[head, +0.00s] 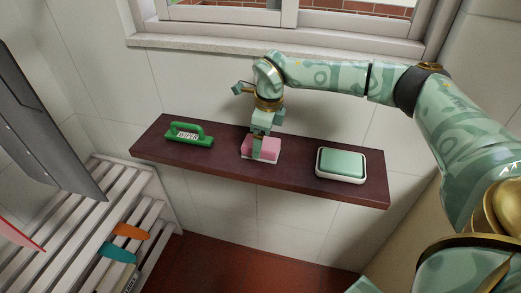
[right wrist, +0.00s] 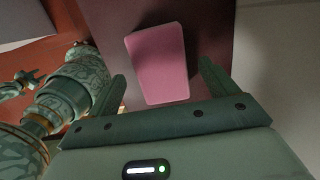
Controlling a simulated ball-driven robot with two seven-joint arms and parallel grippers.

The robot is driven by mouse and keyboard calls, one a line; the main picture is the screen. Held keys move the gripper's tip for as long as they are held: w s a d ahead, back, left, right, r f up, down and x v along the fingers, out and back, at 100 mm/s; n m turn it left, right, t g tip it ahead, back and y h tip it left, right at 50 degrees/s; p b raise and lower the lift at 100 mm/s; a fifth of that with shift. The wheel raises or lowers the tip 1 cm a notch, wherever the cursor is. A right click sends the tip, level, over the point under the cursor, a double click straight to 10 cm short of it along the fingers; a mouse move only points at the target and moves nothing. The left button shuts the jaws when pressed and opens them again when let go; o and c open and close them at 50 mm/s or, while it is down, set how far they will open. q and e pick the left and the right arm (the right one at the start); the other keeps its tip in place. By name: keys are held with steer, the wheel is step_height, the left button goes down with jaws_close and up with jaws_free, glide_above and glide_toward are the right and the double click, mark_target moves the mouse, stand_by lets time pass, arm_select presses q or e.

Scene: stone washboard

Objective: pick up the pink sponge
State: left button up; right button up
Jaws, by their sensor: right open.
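The pink sponge (head: 274,144) lies on the dark red shelf, near its middle, with a pale lower edge. It also shows in the right wrist view (right wrist: 160,62) as a pink block. My right gripper (head: 262,150) is above and in front of it, pointing down and covering part of it in the head view. In the right wrist view its two fingers (right wrist: 163,72) are spread apart, one to each side of the sponge, with visible gaps. I cannot tell how far the fingertips reach down beside it. My left gripper is not identifiable in either view.
The dark red shelf (head: 219,164) runs along the tiled wall. A white slatted rack (head: 70,232) is at lower left. A window is above.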

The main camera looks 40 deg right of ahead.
steer(key=f, duration=0.3)
steer(key=shift+w+f+b, duration=0.1)
steer(key=shift+w+b, duration=0.1)
steer(key=shift+b, duration=0.15)
steer(key=shift+s, duration=0.1)
steer(key=shift+c, duration=1.3)
steer(key=c, duration=0.8)
step_height(320, 180, up, 4)
steer(key=shift+a+r+p, duration=0.1)
steer(key=shift+r+p, duration=0.05)
steer(key=shift+p, duration=0.8)
steer(key=s+a+r+p, duration=0.1)
steer(key=s+a+r, duration=0.1)
steer(key=s+r, duration=0.1)
steer(key=s+a+r+p, duration=0.1)
steer(key=s+a+r, duration=0.2)
steer(key=s, duration=0.1)
steer(key=s+a+r+p, duration=0.2)
steer(key=s+a+r, duration=0.1)
steer(key=s, duration=0.1)
steer(key=shift+s, duration=0.15)
steer(key=shift+o, duration=0.4)
steer(key=shift+a, duration=0.1)
